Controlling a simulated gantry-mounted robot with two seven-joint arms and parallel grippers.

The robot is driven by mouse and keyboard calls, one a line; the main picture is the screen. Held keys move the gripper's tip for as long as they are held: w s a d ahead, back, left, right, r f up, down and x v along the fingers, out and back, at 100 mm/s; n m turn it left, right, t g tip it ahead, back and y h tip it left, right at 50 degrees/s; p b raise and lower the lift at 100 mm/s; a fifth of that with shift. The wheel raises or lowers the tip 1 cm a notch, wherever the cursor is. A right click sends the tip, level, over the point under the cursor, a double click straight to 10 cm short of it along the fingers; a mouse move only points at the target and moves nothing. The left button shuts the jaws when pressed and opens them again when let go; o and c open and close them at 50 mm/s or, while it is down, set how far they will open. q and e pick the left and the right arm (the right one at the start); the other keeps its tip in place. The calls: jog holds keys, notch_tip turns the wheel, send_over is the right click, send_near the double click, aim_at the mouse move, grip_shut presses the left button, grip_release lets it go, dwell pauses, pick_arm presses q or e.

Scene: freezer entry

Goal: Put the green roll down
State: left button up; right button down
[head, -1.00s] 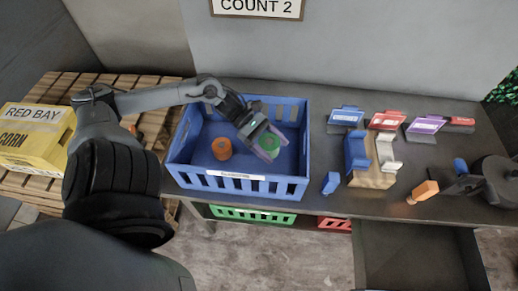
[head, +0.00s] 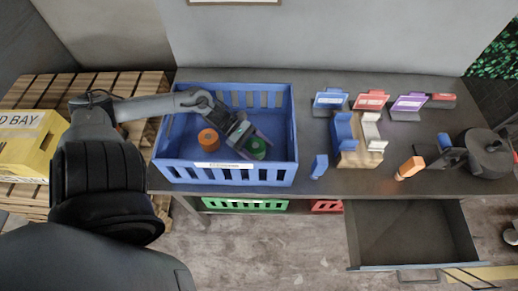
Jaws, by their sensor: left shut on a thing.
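The green roll (head: 257,148) is inside the blue crate (head: 283,173), in its right part. My left gripper (head: 248,146) reaches down into the crate and is shut on the green roll, with its fingers on either side of it. I cannot tell whether the roll touches the crate floor. An orange roll (head: 208,139) stands on the crate floor to the left, apart from the gripper.
A wooden stand (head: 361,157) with blue and white holders, an orange object (head: 409,168) and a dark pot (head: 486,152) stand on the table to the right. An open drawer (head: 412,235) juts out below. A yellow box (head: 25,147) sits on the left pallet.

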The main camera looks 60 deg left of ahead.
aim_at(250, 142)
pick_arm(q)
jog(key=shift+f, duration=0.2)
jog(key=o, duration=1.1)
jog(key=shift+r, duration=0.1)
jog(key=shift+r, duration=0.2)
jog(key=v, duration=0.3)
jog(key=shift+s+a, duration=0.15)
jog(key=shift+a, duration=0.1)
jog(key=shift+v, duration=0.95)
jog(key=shift+r, duration=0.1)
